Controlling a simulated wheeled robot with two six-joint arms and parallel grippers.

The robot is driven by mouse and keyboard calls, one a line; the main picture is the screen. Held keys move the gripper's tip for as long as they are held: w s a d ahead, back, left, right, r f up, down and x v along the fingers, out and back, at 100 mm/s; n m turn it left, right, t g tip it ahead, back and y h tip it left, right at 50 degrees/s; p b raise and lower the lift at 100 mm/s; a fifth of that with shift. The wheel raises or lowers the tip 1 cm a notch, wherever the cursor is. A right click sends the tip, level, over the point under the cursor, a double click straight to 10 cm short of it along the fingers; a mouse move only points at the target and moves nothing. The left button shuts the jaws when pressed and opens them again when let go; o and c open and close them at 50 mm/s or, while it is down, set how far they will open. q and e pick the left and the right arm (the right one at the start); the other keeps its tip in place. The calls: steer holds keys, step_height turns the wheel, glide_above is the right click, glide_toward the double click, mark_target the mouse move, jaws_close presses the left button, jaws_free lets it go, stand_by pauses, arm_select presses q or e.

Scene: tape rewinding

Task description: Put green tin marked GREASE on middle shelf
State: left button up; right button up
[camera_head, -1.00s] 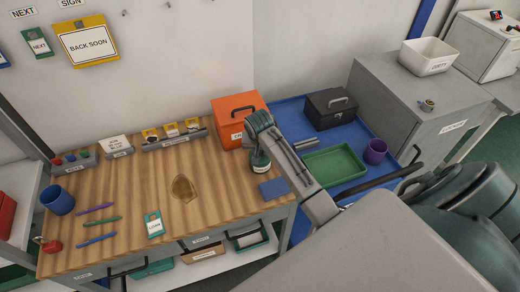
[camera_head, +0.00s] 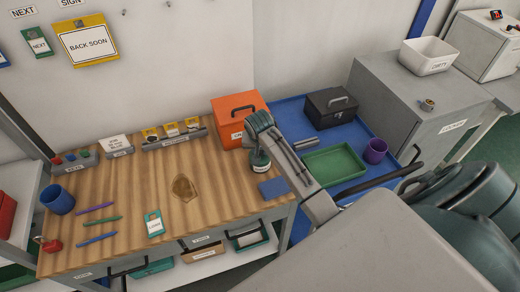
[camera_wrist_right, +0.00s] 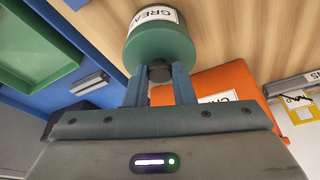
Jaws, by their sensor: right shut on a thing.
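The green tin (camera_wrist_right: 160,42) has a white label reading "GREA..." in the right wrist view. It sits between the fingertips of my right gripper (camera_wrist_right: 160,75), which is shut on it. In the head view the tin (camera_head: 260,162) shows just below my right gripper (camera_head: 259,145), near the right edge of the wooden worktop (camera_head: 140,205). I cannot tell whether the tin touches the worktop. My left gripper is not in view. A shelf (camera_head: 232,257) under the worktop shows in part; I cannot tell whether it is the middle one.
An orange box (camera_head: 238,108) stands close behind the tin, and a blue pad (camera_head: 273,188) lies in front. A green tray (camera_head: 335,167), a purple cup (camera_head: 375,151) and a black box (camera_head: 330,110) are on the blue surface to the right. The worktop's middle is mostly clear.

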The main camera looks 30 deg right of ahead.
steer(key=o, duration=1)
steer(key=shift+o, duration=0.6)
steer(key=o, duration=0.4)
steer(key=shift+r, duration=0.1)
steer(key=shift+r, duration=3.4)
